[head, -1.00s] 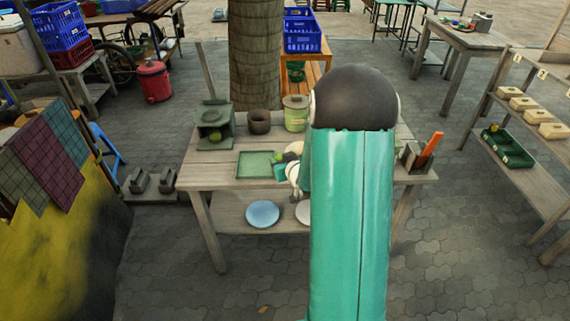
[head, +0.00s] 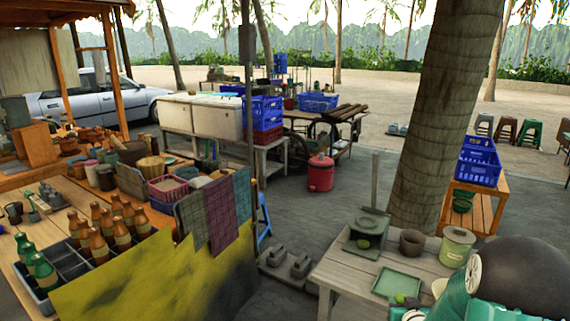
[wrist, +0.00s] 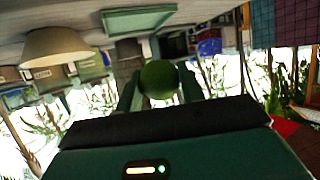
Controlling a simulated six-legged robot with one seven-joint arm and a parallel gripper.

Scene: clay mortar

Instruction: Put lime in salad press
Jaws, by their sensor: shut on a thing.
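My gripper (wrist: 158,85) is shut on a green lime (wrist: 158,78), which sits between its two fingers in the wrist view. In the head view the lime (head: 400,298) shows by the front right corner of the green tray (head: 384,291), and much of my gripper is cut off by the lower edge. The likely salad press, a grey-green box-like thing (head: 374,222) with an upright pole behind it, stands at the back left of the wooden table. A small green round thing (head: 363,244) shows in its opening. The lime is apart from it.
A dark brown pot (head: 412,243) and a lidded pale green canister (head: 457,247) stand right of the press. A cream bowl (wrist: 55,55) is near my gripper in the wrist view. A palm trunk (head: 445,130) rises behind the table. The table's front left is bare.

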